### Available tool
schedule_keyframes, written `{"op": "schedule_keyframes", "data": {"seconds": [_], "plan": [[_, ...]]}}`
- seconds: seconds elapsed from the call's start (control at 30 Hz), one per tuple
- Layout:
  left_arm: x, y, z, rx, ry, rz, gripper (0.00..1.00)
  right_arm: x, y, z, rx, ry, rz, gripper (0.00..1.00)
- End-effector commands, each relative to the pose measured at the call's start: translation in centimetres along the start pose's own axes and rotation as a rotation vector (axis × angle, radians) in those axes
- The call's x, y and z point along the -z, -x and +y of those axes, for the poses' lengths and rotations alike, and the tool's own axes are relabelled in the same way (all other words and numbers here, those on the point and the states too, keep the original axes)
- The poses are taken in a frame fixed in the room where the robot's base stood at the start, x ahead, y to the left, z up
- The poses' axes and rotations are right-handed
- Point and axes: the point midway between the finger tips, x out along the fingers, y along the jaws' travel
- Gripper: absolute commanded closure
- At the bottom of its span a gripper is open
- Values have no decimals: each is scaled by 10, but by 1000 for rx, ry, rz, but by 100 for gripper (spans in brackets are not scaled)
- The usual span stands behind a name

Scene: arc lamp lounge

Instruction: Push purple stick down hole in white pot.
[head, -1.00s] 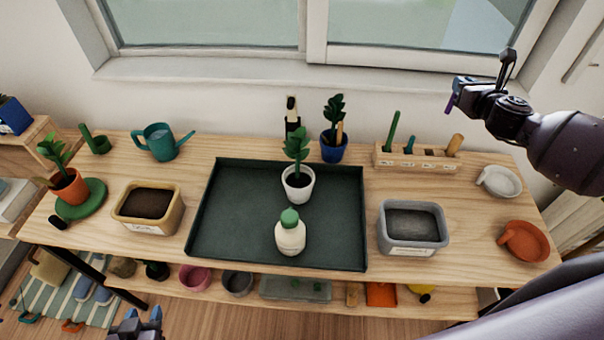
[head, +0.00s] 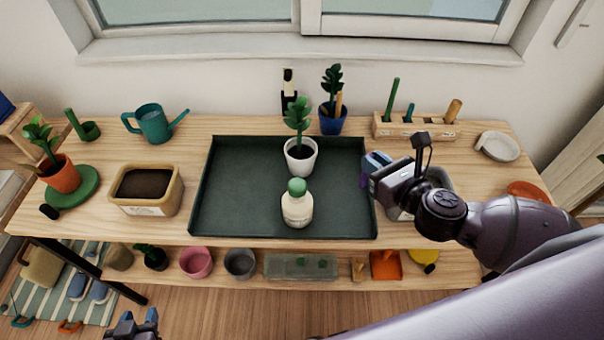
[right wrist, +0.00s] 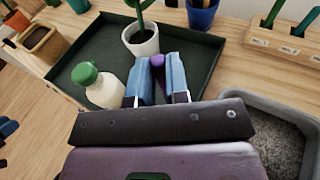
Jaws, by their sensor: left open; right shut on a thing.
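The white pot (head: 301,160) holds dark soil and a green leafy plant, and stands upright in the dark green tray (head: 240,205). It also shows at the top of the right wrist view (right wrist: 141,46). My right gripper (head: 371,167) is over the tray's right edge, right of the pot and apart from it. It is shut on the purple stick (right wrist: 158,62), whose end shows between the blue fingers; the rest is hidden. No hole can be made out in the soil. My left gripper (head: 139,321) is open and empty at the bottom left, in front of the table.
A white bottle with a green cap (head: 297,207) stands in the tray in front of the pot. The tray's left half is clear.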

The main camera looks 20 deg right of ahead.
Motion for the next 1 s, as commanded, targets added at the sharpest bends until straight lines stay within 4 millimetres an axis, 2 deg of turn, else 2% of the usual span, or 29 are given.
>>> {"op": "schedule_keyframes", "data": {"seconds": [0.03, 0.13, 0.27, 0.37, 0.67, 1.0], "plan": [[-4, -2, 0, 0, 0, -2, 57, 3, 5, 12, -14, 1, 0, 100], [-6, -3, 0, -1, -1, -4, 57, 4, 13, 27, -30, 4, 0, 100], [-6, -4, 1, -1, -1, -3, 57, 3, 18, 38, -39, 9, 0, 100], [-5, -4, 1, -1, -1, -1, 57, 0, 12, 40, -41, 11, -3, 100], [-2, -3, 1, -1, -1, 3, 57, -10, -37, 42, -42, 12, -4, 100], [-4, -4, 1, -1, -1, 2, 57, -22, -100, 45, -41, 12, -3, 100]]}}
